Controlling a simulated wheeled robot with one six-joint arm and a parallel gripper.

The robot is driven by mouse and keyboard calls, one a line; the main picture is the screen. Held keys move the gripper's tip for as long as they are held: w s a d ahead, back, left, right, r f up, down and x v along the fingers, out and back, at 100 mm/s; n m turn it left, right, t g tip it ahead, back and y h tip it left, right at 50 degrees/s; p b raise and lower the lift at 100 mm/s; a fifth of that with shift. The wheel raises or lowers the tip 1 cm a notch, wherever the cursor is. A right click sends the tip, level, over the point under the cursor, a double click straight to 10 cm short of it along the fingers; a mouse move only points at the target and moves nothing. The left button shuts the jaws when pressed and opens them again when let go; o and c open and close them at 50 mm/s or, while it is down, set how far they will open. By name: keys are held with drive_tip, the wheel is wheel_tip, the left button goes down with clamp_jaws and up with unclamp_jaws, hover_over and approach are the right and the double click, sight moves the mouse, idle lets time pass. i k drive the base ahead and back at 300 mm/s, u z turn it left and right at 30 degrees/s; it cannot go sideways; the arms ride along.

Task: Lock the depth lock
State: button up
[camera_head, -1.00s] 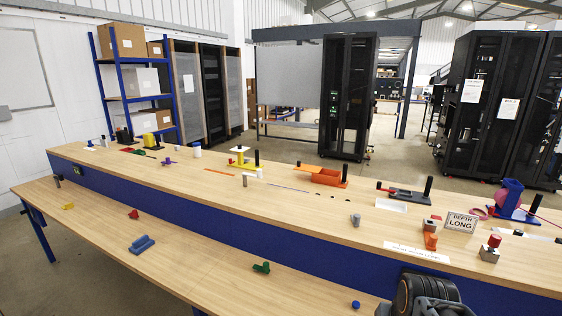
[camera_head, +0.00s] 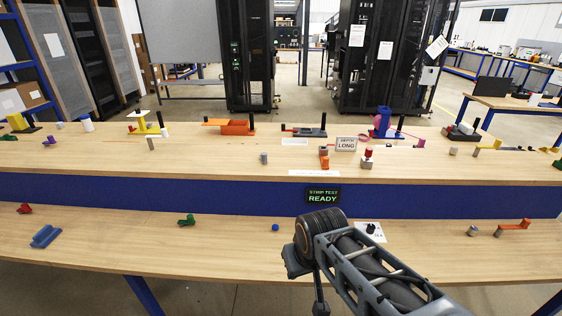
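A sign reading "DEPTH LONG" (camera_head: 346,144) stands on the raised rear bench. Just left of it is a grey block with an orange lever-like part (camera_head: 324,158). Just right of it is a grey block with a red knob (camera_head: 366,158). No part is labelled as the depth lock itself, and I cannot tell its lock state. My arm reaches in from the lower right, and its dark rounded joint (camera_head: 322,230) hangs over the front bench, short of these parts. I cannot make out gripper fingers.
A "STRIP TEST READY" display (camera_head: 323,195) is on the blue bench front.

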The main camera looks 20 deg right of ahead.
sight(263, 156)
drive_tip(key=z, duration=0.45)
drive_tip(key=k, duration=0.95)
drive_tip(key=u, duration=0.4)
drive_tip(key=i, duration=0.55)
drive_tip(key=u, duration=0.65)
drive_tip(key=i, duration=0.9)
drive_tip(key=z, duration=0.3)
